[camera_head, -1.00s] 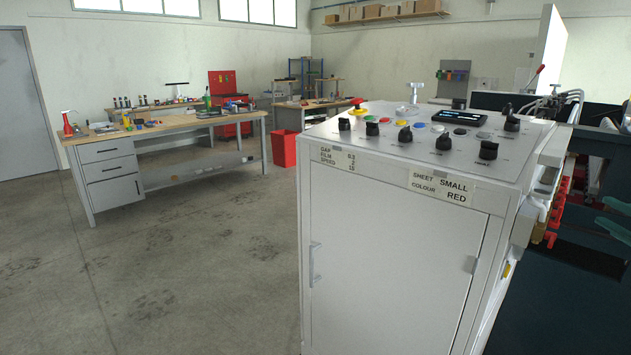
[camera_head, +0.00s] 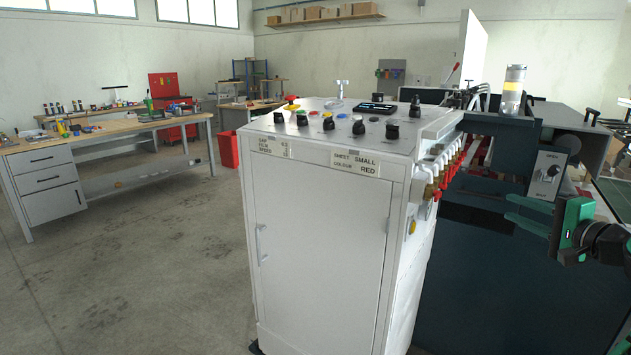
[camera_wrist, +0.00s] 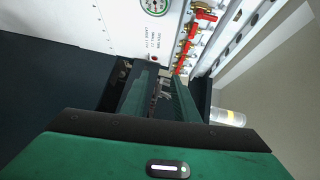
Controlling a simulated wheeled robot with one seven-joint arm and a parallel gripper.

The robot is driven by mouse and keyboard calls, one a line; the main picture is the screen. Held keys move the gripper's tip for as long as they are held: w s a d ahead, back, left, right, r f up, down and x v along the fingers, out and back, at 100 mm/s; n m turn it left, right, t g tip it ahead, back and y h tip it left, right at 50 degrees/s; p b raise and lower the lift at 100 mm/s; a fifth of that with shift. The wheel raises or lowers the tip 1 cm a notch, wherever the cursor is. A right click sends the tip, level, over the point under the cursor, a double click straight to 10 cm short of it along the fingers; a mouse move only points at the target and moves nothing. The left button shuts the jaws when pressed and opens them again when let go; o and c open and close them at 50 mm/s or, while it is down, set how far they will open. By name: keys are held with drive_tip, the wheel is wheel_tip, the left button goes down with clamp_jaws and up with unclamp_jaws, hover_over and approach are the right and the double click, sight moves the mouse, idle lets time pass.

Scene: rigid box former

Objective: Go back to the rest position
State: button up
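My gripper (camera_head: 508,207) is at the right of the head view, with green fingers pointing left in front of the dark side of the machine. Its two fingers stand apart with a gap between them, and nothing is held there. In the wrist view the gripper (camera_wrist: 161,78) also shows a gap between its fingers. Beyond them are a white panel with a gauge (camera_wrist: 155,5) and red-handled valves (camera_wrist: 188,45). The white control cabinet (camera_head: 318,240) stands left of the gripper, apart from it. Its labels read SHEET SMALL and COLOUR RED.
The cabinet's top carries several knobs and buttons and a dark display (camera_head: 375,107). Valves (camera_head: 447,172) line its right side. A workbench (camera_head: 130,130) and red bin (camera_head: 228,149) are at left. The floor (camera_head: 150,260) there is clear.

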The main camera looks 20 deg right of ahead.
drive_tip(key=a+f+n+g+y, duration=0.2)
drive_tip(key=a+f+n+g, duration=0.6)
drive_tip(key=a+f, duration=0.6)
drive_tip(key=s+a+n+g, duration=0.1)
drive_tip(key=s+a+g, duration=0.1)
drive_tip(key=s, duration=0.4)
drive_tip(key=s+a+r+n+g+h, duration=0.1)
drive_tip(key=s+a+g, duration=0.2)
drive_tip(key=s, duration=0.4)
drive_tip(key=s+a+n+g, duration=0.1)
drive_tip(key=s+a+g, duration=0.1)
drive_tip(key=s, duration=0.5)
drive_tip(key=shift+a+r+g+h, duration=0.25)
drive_tip(key=shift+g+h, duration=0.15)
drive_tip(key=shift+g, duration=0.5)
